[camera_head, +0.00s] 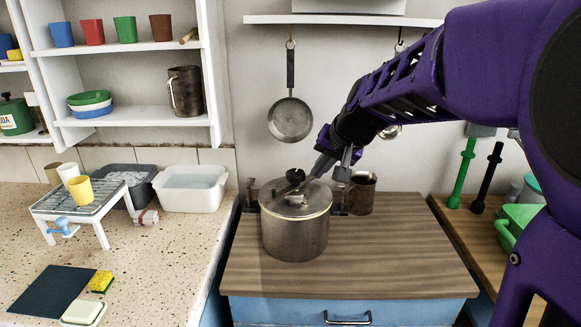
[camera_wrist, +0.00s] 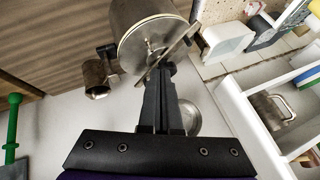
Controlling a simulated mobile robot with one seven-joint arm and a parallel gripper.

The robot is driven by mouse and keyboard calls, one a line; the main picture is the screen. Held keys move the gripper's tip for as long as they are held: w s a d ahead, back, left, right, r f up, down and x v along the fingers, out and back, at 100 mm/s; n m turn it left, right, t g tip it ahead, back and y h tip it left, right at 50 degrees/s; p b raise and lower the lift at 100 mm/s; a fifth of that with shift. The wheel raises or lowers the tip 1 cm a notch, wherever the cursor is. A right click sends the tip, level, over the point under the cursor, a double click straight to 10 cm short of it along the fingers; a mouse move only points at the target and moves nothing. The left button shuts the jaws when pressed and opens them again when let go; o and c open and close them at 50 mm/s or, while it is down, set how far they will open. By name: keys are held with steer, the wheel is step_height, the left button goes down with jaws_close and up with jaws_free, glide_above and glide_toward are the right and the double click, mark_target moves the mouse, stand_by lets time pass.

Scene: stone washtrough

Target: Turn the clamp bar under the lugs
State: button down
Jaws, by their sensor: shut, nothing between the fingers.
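A metal pot (camera_head: 294,232) stands on the wooden worktop with its lid (camera_head: 318,199) on; it also shows in the wrist view (camera_wrist: 138,14). The clamp bar (camera_wrist: 182,41) lies across the lid (camera_wrist: 136,45), slanting from lower left to upper right in the wrist view. In the head view the bar (camera_head: 288,189) is partly hidden by my gripper. Dark lugs stand out at the pot's sides, one on the right (camera_head: 338,197). My gripper (camera_head: 316,174) is shut and empty, its tips (camera_wrist: 158,68) close beside the bar; I cannot tell whether they touch it.
A metal mug (camera_head: 362,193) stands right behind the pot. A pan (camera_head: 290,119) hangs on the wall behind. The worktop (camera_head: 385,255) in front and to the right is clear. A white basin (camera_head: 190,190) and a small rack (camera_head: 75,204) stand on the left counter.

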steer(key=a+f, duration=0.1)
steer(key=f, duration=0.1)
steer(key=b, duration=0.2)
glide_toward(279, 196)
steer(key=f, duration=0.1)
steer(key=w+d+f, duration=0.1)
steer(key=f, duration=0.1)
steer(key=d+f, duration=0.1)
steer(key=shift+w+d+f, duration=0.2)
steer(key=shift+w+a+p, duration=0.25)
steer(key=shift+a+p, duration=0.05)
steer(key=shift+a, duration=0.3)
steer(key=shift+w+a+p, duration=0.25)
steer(key=shift+a, duration=0.4)
steer(key=shift+w+a, duration=0.3)
steer(key=shift+a, duration=0.4)
